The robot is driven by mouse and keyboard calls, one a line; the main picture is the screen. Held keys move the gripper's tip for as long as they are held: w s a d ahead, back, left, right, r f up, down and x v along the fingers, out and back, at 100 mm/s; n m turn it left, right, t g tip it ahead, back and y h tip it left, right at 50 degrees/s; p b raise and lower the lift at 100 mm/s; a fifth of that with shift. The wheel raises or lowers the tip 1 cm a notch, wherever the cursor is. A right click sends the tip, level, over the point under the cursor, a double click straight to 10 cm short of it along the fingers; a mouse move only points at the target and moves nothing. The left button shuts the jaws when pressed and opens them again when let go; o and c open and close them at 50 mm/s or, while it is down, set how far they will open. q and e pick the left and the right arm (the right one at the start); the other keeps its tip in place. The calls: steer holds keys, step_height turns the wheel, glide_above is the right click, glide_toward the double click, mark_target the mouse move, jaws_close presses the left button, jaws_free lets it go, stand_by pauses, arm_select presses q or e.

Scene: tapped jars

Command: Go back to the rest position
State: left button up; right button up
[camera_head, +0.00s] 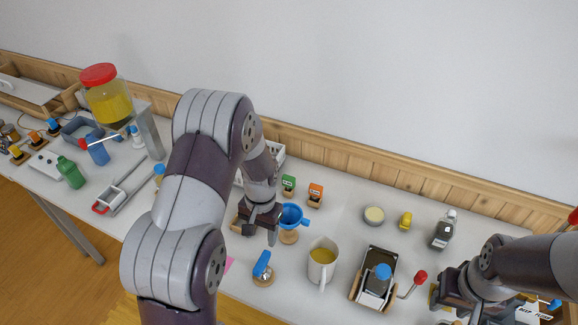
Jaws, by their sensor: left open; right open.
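My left gripper (261,232) is open and points down over the table, just left of a blue funnel (293,215) on a wooden stand. I cannot tell whether it touches anything under it. My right gripper (455,310) is open at the lower right, low near the table's front edge, partly cut off by the frame. It is right of a press-like device (379,275) with a blue knob and a red-tipped lever. A large jar (108,98) with a red lid and yellow contents stands raised at the far left.
A white mug (322,262) with yellow liquid and a blue-handled stamp (262,266) stand near the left gripper. A dark bottle (443,230), a yellow piece (405,220) and a round tin (374,215) stand behind. A green bottle (70,172) stands left. A wooden rail borders the wall.

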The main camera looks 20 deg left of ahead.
arm_select(q)
steer(key=s+d+r+t+b, duration=0.2)
steer(key=s+d+r+b, duration=0.2)
steer(key=s+r, duration=0.4)
steer(key=shift+s+d+n+t+b, duration=0.35)
steer(key=shift+s+d, duration=0.25)
steer(key=shift+s, duration=0.65)
steer(key=shift+w+f, duration=0.1)
